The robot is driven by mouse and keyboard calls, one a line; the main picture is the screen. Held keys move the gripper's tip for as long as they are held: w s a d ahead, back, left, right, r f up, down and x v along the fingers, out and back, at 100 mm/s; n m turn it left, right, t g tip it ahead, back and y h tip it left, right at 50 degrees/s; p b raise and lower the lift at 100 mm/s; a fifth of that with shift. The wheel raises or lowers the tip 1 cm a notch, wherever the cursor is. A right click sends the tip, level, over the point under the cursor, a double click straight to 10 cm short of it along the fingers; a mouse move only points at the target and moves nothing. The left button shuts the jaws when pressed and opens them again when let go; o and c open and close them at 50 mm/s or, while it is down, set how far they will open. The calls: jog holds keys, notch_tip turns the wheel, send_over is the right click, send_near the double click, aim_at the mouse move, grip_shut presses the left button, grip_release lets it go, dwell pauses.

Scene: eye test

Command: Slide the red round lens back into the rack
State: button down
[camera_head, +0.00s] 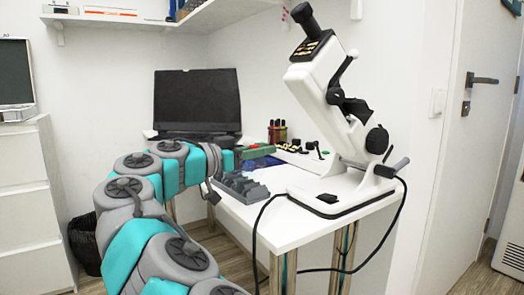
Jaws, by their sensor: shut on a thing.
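My gripper (211,193) is at the end of my grey and teal arm, pointing down at the left side of the grey rack. It is small and partly hidden by my own wrist. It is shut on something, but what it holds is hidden. The grey rack (243,189), with several raised slots, lies on the white table near its front left edge. My gripper is just left of the rack; I cannot tell whether they touch. I cannot make out the red round lens anywhere in this view.
A large white instrument (335,115) with a black eyepiece stands on the table (290,233) at right, its cable hanging over the front edge. A dark laptop (197,102), a green box (257,151) and a blue item (262,163) are behind the rack. A drawer cabinet (25,205) stands left.

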aim_at(262, 166)
jog(key=shift+f+b, duration=2)
jog(key=shift+b, duration=0.55)
dwell(2.2)
jog(key=c, duration=0.8)
grip_release()
jog(key=shift+o, duration=0.2)
jog(key=shift+a, duration=0.1)
